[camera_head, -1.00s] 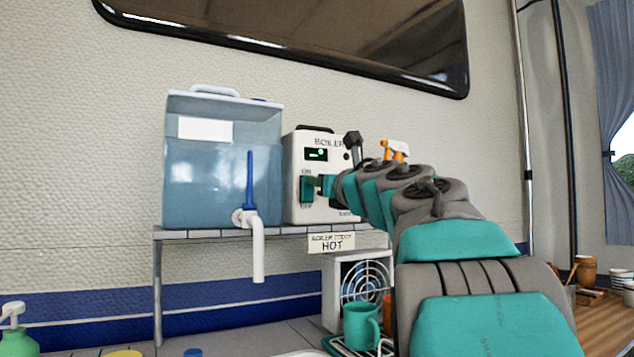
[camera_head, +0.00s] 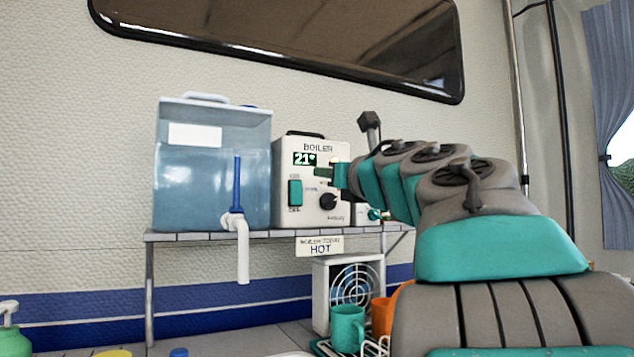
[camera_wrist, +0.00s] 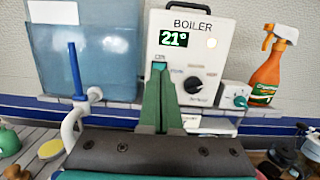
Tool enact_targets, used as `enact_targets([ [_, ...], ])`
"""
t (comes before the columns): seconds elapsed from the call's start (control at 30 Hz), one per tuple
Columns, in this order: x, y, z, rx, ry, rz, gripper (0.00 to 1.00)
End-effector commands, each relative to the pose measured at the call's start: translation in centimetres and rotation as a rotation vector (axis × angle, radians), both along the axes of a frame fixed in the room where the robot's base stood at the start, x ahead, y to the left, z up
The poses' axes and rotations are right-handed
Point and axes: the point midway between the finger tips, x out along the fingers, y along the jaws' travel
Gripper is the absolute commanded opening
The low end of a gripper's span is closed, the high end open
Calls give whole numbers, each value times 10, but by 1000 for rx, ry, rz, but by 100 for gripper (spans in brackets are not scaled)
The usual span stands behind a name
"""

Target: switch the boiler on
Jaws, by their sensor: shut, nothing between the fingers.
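The white boiler (camera_head: 311,213) stands on the raised shelf, labelled BOILER. Its display (camera_head: 304,159) is lit and reads 21° in green, also in the wrist view (camera_wrist: 173,38). A small light (camera_wrist: 211,43) glows at the upper right of its front. The teal rocker switch (camera_head: 295,193) sits left on the front between ON and OFF labels. In the wrist view my fingers hide most of it. A black knob (camera_head: 328,201) is right of it. My gripper (camera_head: 335,175) is shut and empty, in front of the boiler's right side, apart from the switch in the head view.
A blue water tank (camera_head: 211,180) with a tap (camera_head: 236,222) stands left of the boiler. A HOT sign (camera_head: 320,246) hangs on the shelf edge. A heater (camera_head: 347,285) and teal mug (camera_head: 347,327) are below. An orange spray bottle (camera_wrist: 271,65) stands right.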

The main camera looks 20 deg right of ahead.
Motion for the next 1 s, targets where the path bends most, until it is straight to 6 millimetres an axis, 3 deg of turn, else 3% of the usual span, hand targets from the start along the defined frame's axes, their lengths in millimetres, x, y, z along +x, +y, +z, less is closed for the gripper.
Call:
enact_targets([
  [0.1, -20, -2, 1, 1, 2, -1, 0],
  [0.3, -37, -3, 4, 4, 1, -1, 0],
  [1.0, -39, -2, 4, 3, 2, 0, 0],
])
